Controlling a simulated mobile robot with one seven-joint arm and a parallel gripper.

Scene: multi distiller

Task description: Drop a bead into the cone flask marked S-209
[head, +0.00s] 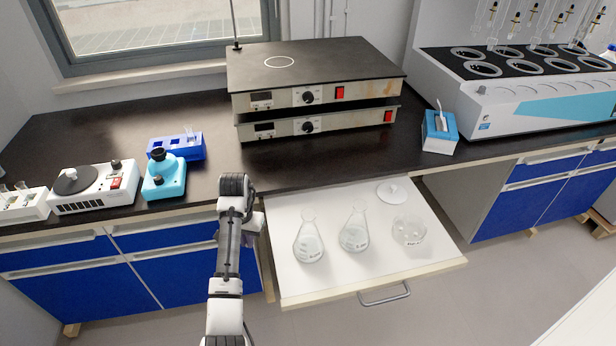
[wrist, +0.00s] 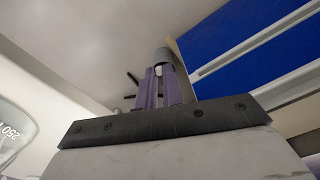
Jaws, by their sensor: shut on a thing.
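Two clear cone flasks stand upright in the open white drawer: a left one (head: 308,242) and a right one (head: 354,232). Both carry small dark labels, too small to read surely. To their right is a wide clear jar (head: 408,231) with a label. My gripper (wrist: 160,72) shows its purple fingers closed together in the wrist view. A small pale thing, perhaps a bead (wrist: 159,70), shows between the tips, mostly hidden. In the head view my arm hides the gripper, left of the flasks. Part of a glass vessel marked 250 (wrist: 12,135) shows at the wrist view's left edge.
A round white lid (head: 391,191) lies at the back of the drawer (head: 290,285). The drawer's front strip is clear.

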